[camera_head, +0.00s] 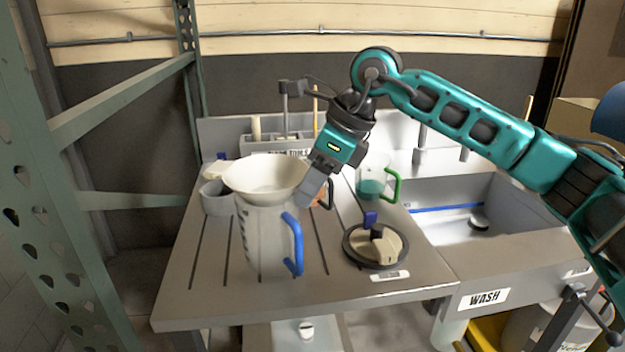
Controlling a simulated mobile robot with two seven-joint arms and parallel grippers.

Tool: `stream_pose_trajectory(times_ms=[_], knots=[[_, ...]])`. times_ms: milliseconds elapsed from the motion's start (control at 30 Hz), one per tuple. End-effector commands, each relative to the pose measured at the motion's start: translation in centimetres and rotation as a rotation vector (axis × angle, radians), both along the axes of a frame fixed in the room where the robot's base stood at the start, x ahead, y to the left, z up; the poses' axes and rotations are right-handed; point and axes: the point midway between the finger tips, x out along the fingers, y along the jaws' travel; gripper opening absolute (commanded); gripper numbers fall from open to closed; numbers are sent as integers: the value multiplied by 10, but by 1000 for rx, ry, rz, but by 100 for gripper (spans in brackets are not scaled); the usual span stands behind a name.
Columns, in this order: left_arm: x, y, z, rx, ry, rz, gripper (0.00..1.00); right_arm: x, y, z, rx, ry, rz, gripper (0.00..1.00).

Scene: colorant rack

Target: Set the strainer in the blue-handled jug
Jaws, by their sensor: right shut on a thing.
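The white strainer (264,179), a wide shallow cone, is at the mouth of the jug with the blue handle (265,238). Its rim is above the jug's top and its lower part is hidden by the jug's wall. The jug stands upright on the grey drainboard, its handle to the right. My right gripper (309,192) comes down from the upper right and is shut on the strainer's right rim. Whether the strainer's weight rests on the jug cannot be told. My left gripper is not in view.
A green-handled jug (372,183) stands behind to the right. A round dark-rimmed lid (375,246) with a blue-tipped tool lies right of the blue-handled jug. A grey cup (217,199) is close on the left. The sink (450,215) is at right, the tool holder (275,144) behind.

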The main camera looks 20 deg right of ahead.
Motion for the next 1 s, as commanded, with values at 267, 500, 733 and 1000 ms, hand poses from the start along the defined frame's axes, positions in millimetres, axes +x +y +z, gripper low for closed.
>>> stream_pose_trajectory(times_ms=[267,500,733,1000], knots=[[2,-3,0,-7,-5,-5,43,0,0,-9,-1,2,1,23],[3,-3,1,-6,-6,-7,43,-1,0,-11,-4,8,2,67],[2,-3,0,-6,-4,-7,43,-1,1,-13,-5,11,4,77],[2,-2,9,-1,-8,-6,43,-1,1,2,-6,11,4,77]])
